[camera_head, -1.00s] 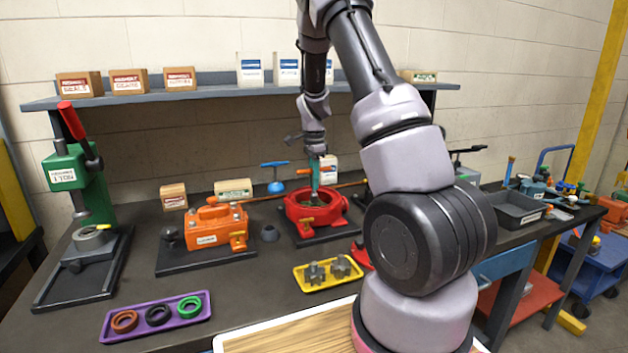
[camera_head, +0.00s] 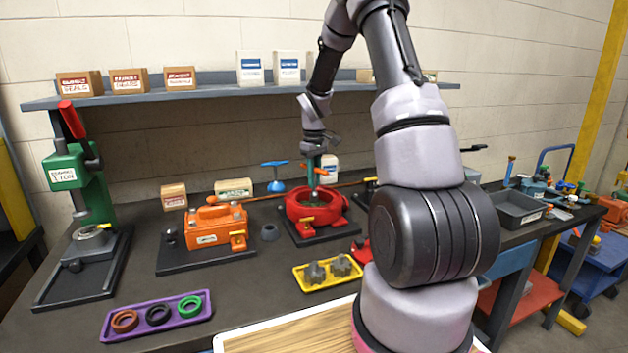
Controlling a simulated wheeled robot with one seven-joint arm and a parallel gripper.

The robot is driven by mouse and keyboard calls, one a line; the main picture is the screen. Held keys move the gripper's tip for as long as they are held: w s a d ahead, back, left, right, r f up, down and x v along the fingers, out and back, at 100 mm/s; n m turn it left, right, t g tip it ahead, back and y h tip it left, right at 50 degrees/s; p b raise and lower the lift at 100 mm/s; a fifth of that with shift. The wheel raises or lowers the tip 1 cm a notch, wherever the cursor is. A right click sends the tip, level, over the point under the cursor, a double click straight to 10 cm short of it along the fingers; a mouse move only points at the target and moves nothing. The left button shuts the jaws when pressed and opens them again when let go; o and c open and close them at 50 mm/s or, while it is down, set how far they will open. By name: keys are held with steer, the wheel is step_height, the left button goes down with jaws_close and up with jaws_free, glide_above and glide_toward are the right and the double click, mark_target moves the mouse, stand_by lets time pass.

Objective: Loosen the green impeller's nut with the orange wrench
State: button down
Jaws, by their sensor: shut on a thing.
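My gripper (camera_head: 315,153) is above the red round housing (camera_head: 318,208) and shut on the upper part of an upright tool. The tool has an orange crossbar and a teal shaft, and I take it for the orange wrench (camera_head: 321,171). Its shaft reaches down into the open top of the housing. The housing is on a dark base plate at the middle of the bench. The green impeller and its nut are not discernible inside; whether the wrench sits on the nut cannot be told.
An orange housing (camera_head: 207,228) stands left of the red one, with a grey cone-like piece (camera_head: 269,232) between them. A blue T-handled tool (camera_head: 275,180) stands behind. A yellow tray (camera_head: 303,287) and purple tray (camera_head: 137,331) lie in front. A green press (camera_head: 78,185) is at left.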

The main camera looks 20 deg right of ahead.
steer(key=n, duration=0.4)
steer(key=shift+r+m, duration=0.2)
steer(key=shift+m, duration=0.3)
steer(key=shift+r, duration=0.85)
steer(key=shift+r, duration=2.55)
